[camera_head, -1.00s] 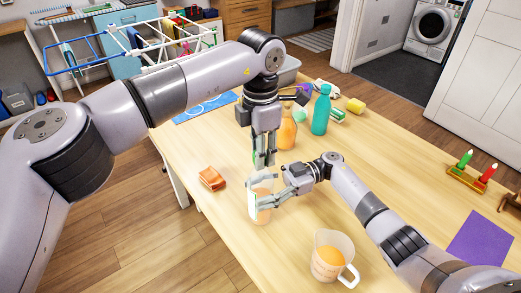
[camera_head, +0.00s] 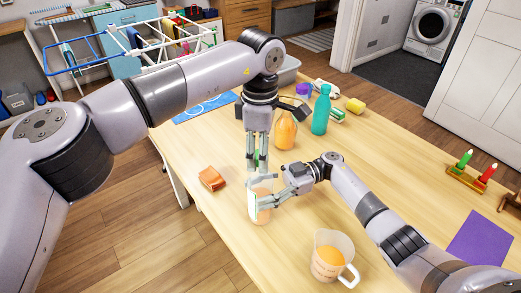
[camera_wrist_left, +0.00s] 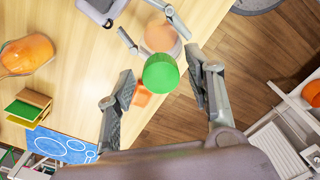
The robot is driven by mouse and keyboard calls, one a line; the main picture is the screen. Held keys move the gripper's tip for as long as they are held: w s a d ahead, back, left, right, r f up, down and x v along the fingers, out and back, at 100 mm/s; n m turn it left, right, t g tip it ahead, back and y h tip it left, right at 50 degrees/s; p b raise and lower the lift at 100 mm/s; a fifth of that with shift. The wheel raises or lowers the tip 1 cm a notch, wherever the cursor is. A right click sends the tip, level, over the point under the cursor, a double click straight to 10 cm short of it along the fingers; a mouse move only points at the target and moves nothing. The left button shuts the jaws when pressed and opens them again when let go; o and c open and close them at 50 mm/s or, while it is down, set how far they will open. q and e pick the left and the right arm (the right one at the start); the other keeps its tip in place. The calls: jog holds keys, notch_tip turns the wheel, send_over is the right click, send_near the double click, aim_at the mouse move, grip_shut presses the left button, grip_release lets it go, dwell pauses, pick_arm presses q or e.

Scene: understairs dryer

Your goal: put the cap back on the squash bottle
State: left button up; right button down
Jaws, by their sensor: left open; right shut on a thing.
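The green cap (camera_wrist_left: 161,72) shows between the spread fingers of my left gripper (camera_wrist_left: 165,90), clear of both in the left wrist view. My left gripper (camera_head: 258,168) is open and points down above the squash bottle (camera_head: 262,212). My right gripper (camera_head: 268,190) is shut on this peach-orange bottle, which stands upright near the table's left edge. In the left wrist view the bottle (camera_wrist_left: 160,35) lies beyond the cap, overlapping it in line of sight. The fingers hide the neck, so I cannot tell whether the cap sits on it.
A measuring jug (camera_head: 330,258) of orange drink stands at the front. An orange block (camera_head: 211,179) lies to the left. Another orange bottle (camera_head: 285,132) and a teal bottle (camera_head: 322,110) stand behind my grippers. The table's middle right is clear.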

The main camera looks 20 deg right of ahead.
pick_arm(q)
jog(key=shift+r, duration=2.25)
jog(key=shift+c, duration=0.4)
jog(key=n, duration=0.2)
jog(key=r+n, duration=0.1)
jog(key=n, duration=0.3)
jog(key=r+n, duration=0.1)
jog(key=shift+n, duration=0.4)
jog(key=n, duration=0.2)
jog(key=r+n, duration=0.1)
jog(key=n, duration=0.3)
jog(key=shift+r, duration=0.25)
